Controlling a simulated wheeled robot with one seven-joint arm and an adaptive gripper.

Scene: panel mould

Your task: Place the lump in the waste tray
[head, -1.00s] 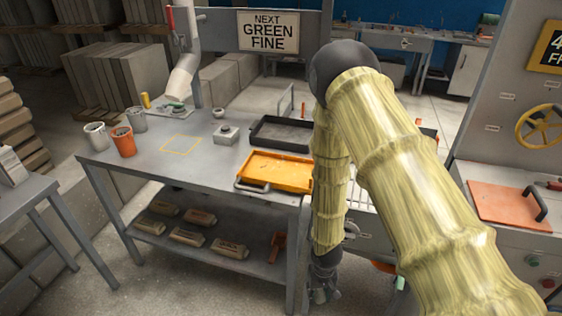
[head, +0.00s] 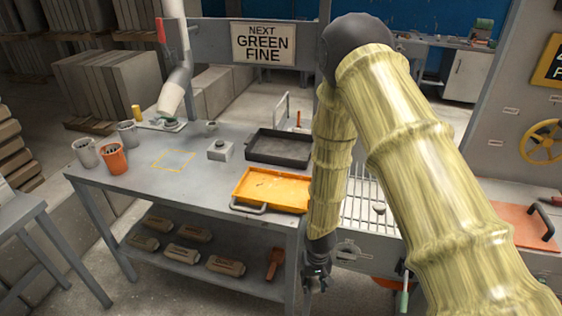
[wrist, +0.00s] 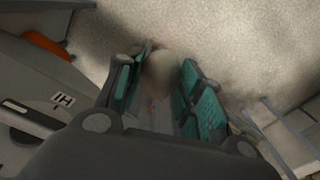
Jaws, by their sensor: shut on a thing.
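My gripper (head: 317,283) hangs low beside the right end of the table in the head view. In the wrist view my gripper (wrist: 165,80) has its teal finger pads closed around a rounded beige-grey lump (wrist: 160,70). The lump is blurred and does not show clearly in the head view. A yellow tray (head: 240,191) with a handle lies at the table's right front, and a black tray (head: 252,150) lies behind it. No label shows which is the waste tray. My gripper is below and right of both, apart from them.
The table (head: 140,182) also holds cups, an orange cup (head: 114,160) and a small grey box (head: 219,150). Its lower shelf carries several brown blocks.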

